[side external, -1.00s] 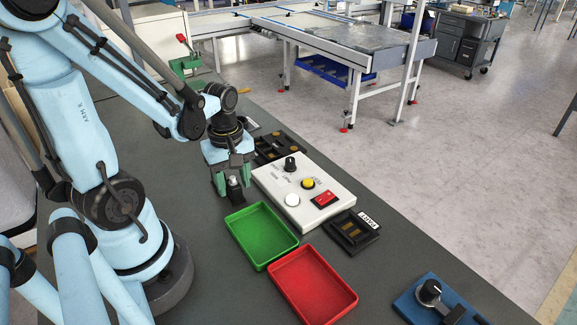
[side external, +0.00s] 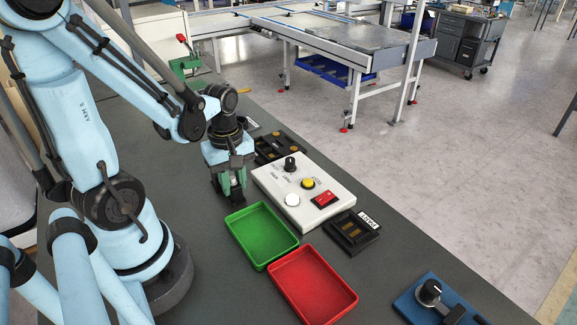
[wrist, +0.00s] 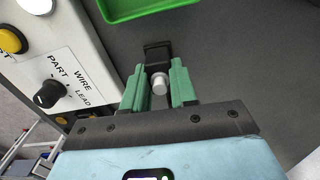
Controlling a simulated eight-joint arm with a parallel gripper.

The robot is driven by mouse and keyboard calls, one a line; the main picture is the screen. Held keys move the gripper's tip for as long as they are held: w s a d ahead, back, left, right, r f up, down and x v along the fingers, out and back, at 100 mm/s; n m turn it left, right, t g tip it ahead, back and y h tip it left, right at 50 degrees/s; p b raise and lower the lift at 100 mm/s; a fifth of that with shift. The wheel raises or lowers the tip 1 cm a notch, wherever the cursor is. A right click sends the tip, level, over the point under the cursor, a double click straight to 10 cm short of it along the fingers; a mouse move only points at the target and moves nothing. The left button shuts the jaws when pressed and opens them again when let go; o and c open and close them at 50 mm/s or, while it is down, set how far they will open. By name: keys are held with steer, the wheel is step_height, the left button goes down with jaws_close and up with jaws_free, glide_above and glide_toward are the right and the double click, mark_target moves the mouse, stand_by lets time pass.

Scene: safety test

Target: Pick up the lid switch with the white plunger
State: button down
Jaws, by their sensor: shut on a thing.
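The lid switch has a short white plunger (wrist: 158,84) and a black body (wrist: 157,52), which shows beyond the fingers in the wrist view. My gripper (side external: 231,183) is low over the dark bench, left of the grey control box and behind the green tray. Its green fingers are shut on the switch, one on either side, with the plunger between them. In the side view the fingers hide most of the switch. I cannot tell whether its base is clear of the bench.
The grey control box (side external: 327,190) with knob and buttons stands close beside my gripper. A green tray (side external: 261,235) and a red tray (side external: 312,285) lie in front. Black fixtures (side external: 352,232) flank the box. A blue fixture (side external: 437,302) is at the front right.

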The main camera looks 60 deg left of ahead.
steer(key=shift+r, duration=3.25)
